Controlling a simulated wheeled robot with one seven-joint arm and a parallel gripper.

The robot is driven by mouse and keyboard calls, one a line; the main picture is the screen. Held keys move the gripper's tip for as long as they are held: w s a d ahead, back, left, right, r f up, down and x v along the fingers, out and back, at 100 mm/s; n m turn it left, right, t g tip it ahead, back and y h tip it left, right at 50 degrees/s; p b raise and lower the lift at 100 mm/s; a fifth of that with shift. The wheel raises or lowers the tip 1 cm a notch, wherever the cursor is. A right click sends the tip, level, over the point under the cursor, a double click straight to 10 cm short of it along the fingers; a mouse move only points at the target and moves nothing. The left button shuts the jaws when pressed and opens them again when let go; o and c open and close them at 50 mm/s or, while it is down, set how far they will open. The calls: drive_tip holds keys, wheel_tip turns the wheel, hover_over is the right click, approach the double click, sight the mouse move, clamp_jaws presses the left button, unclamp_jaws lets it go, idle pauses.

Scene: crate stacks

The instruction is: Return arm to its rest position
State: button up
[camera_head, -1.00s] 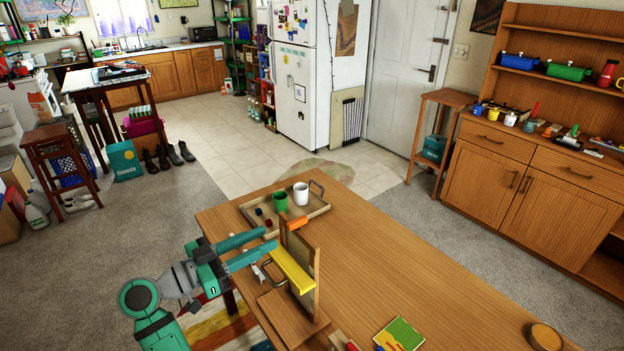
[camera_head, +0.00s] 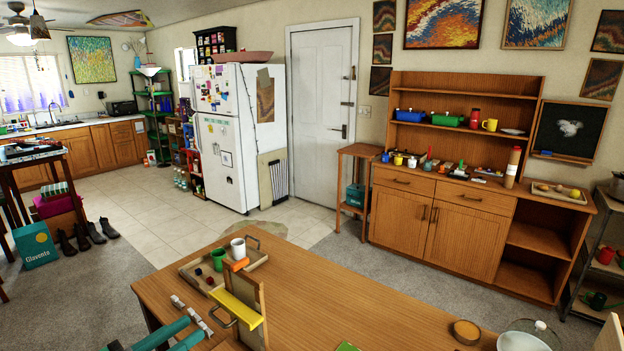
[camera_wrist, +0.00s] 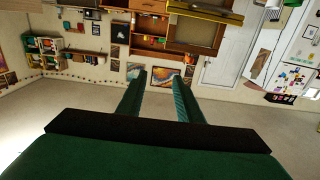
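My gripper (camera_head: 172,338) shows at the bottom left edge of the head view, its teal fingers beside the near left part of the wooden table (camera_head: 330,300). In the wrist view my gripper (camera_wrist: 160,97) has its two green fingers spread apart with nothing between them. That view is upside down and looks across the room to the wall and shelves. Most of my arm is outside the head view.
On the table stand a wooden rack with a yellow bar (camera_head: 236,308), a tray (camera_head: 262,262) holding a green cup (camera_head: 218,259) and a white mug (camera_head: 238,247), and a round wooden piece (camera_head: 466,331). A hutch (camera_head: 440,225) stands behind. Carpet lies between.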

drive_tip(key=s+d+f+n+y, duration=0.2)
drive_tip(key=d+f+n+y, duration=0.3)
drive_tip(key=f, duration=0.9)
drive_tip(key=s+d+f+n+y, duration=0.1)
drive_tip(key=d+f+n+y, duration=0.35)
drive_tip(key=f, duration=0.95)
drive_tip(key=s+d+f+n+y, duration=0.1)
drive_tip(key=s+d+f, duration=0.1)
drive_tip(key=s+d, duration=0.35)
drive_tip(key=s+d+f+y, duration=0.1)
drive_tip(key=s+d+f, duration=0.15)
drive_tip(key=s, duration=0.55)
drive_tip(key=s+d+f+n+y, duration=0.1)
drive_tip(key=s+d+f, duration=0.15)
drive_tip(key=s, duration=0.35)
drive_tip(key=s+d+r+m+t+h, duration=0.1)
drive_tip(key=s+d+r+m, duration=0.3)
drive_tip(key=s+r, duration=0.7)
drive_tip(key=s+d, duration=0.2)
drive_tip(key=s, duration=0.1)
drive_tip(key=shift+s+d, duration=0.15)
